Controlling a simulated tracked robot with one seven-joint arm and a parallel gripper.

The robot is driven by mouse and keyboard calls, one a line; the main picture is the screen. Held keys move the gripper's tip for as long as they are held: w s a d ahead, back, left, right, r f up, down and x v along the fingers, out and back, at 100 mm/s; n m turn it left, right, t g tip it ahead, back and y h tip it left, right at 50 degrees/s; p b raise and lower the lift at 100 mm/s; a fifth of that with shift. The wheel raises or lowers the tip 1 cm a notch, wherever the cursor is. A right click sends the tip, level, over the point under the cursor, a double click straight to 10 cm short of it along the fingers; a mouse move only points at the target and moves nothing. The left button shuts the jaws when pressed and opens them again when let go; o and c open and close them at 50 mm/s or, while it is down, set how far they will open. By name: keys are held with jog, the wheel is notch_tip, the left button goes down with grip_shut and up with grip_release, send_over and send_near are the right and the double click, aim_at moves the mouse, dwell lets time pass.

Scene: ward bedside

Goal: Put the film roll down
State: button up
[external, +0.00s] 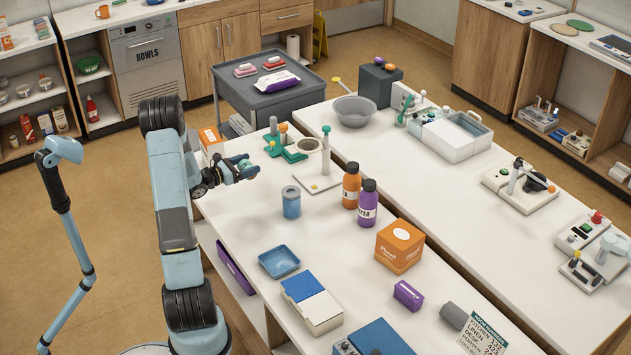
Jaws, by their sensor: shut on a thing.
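My gripper (245,168) is at the end of my blue and black arm, over the left edge of the near white table. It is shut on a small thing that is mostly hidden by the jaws. Only a bit of green and dark colour shows there, too small to name for sure as the film roll. The held thing seems to be above the tabletop. The near white table (240,228) has bare surface to the right of and below my gripper.
A blue canister (291,202), an orange bottle (351,186) and a purple bottle (367,205) stand on this table. A green device (285,148) is just beyond my gripper. A blue tray (279,262) lies nearer.

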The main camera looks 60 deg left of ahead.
jog(key=shift+s+d+r, duration=0.5)
jog(key=shift+s+d, duration=0.15)
jog(key=shift+s, duration=0.15)
jog(key=w+a+f+g, duration=0.3)
jog(key=w+a+f, duration=0.2)
jog(key=w+a, duration=0.55)
jog(key=shift+w+d+f, duration=0.15)
jog(key=shift+d+f, duration=0.2)
jog(key=shift+f, duration=0.8)
jog(key=shift+w+d+f, duration=0.2)
jog(key=shift+d+f, duration=0.1)
jog(key=shift+f, duration=0.8)
jog(key=shift+w+d+f, duration=0.15)
jog(key=shift+d+f, duration=0.2)
jog(key=shift+f, duration=0.8)
jog(key=shift+f, duration=0.5)
jog(key=o, duration=1.1)
